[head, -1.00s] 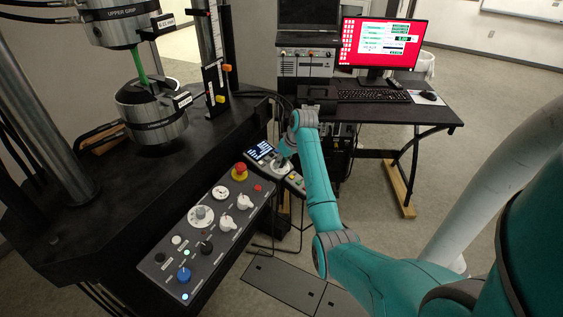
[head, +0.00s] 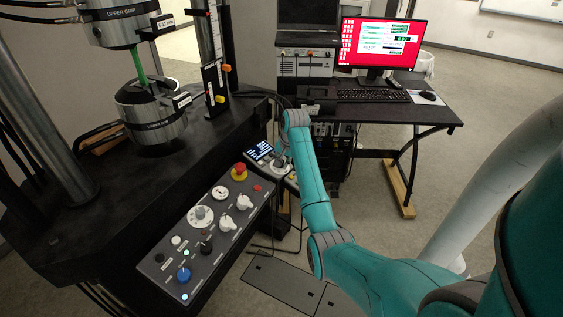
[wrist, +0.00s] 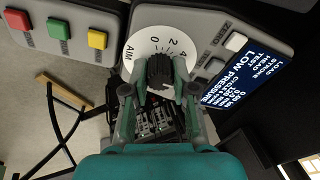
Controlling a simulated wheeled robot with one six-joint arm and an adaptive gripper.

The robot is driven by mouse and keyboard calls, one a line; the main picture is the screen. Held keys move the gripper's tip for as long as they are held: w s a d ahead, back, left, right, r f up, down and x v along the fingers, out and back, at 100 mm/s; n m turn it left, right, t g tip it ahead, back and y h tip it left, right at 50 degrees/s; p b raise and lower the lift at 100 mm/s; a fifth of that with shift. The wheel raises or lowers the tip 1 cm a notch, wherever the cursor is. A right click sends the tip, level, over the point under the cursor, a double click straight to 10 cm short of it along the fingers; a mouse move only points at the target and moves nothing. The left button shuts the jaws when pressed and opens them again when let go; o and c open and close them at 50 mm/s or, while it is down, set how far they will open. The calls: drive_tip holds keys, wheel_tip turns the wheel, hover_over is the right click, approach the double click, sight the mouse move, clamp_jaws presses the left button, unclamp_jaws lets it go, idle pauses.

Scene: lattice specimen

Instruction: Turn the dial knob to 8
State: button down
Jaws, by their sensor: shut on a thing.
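The dial (wrist: 142,42) is a white disc on a grey control box, with numbers including 4, 2 and 0 and some lettering visible around its rim. Its black ribbed knob (wrist: 159,71) stands in the middle. My gripper (wrist: 160,82) has one finger on each side of the knob and is shut on it. The fingers and knob cover the near part of the dial, so the 8 and the pointer setting cannot be read. In the head view, the dial (head: 281,168) is small and partly hidden by my gripper.
Red, yellow and green buttons (wrist: 97,39) lie left of the dial in the wrist view; a lit screen (wrist: 240,77) and grey buttons lie right. In the head view, a larger panel (head: 215,221) with knobs and a red emergency button (head: 239,172) sits nearby, beside the test machine.

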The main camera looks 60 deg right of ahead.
drive_tip(key=m+g, duration=0.1)
drive_tip(key=m, duration=0.5)
drive_tip(key=shift+m, duration=0.3)
idle(0.5)
drive_tip(key=c, duration=0.9)
unclamp_jaws()
drive_tip(key=shift+c, duration=0.2)
drive_tip(key=d+v, duration=0.1)
drive_tip(key=v, duration=0.6)
drive_tip(key=shift+a+r, duration=0.2)
drive_tip(key=shift+a, duration=0.3)
